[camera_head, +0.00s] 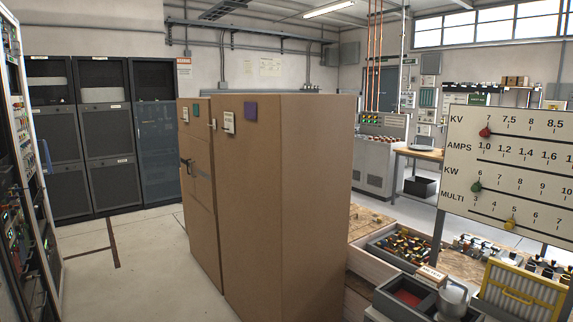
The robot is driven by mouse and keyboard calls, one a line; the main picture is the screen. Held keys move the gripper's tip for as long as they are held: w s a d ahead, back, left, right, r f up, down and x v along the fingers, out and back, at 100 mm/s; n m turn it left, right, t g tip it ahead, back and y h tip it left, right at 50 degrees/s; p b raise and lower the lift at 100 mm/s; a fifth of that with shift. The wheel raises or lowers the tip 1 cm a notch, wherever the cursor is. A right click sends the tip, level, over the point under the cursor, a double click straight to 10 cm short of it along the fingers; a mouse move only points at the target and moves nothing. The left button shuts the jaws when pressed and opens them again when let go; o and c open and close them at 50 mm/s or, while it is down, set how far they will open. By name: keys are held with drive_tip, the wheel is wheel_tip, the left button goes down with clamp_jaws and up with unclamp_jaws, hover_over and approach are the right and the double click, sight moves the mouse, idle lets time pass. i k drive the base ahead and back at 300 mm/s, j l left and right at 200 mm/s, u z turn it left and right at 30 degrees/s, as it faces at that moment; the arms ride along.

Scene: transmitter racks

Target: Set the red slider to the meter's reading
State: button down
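The red slider (485,132) sits on the KV row of a white scale board (520,140) at the right edge. It is at the left end, by the 7 mark. The KV row also shows 7.5, 8 and 8.5, and the board runs out of frame at the right. A green slider (476,187) is near 6 on the KW row. A yellow slider (510,223) is near 5 on the MULTI row. No slider is visible on the AMPS row. I cannot make out a meter with a readable value. My gripper is not in view.
A tall brown cabinet (310,190) stands in the middle. Dark racks (105,140) line the back left, and another rack (30,150) is close at the left edge. A workbench with trays (405,290) and a yellow-framed box (522,292) is below the board. Floor (145,260) left of the cabinet is clear.

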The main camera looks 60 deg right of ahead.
sight(485, 133)
drive_tip(key=z, duration=3.3)
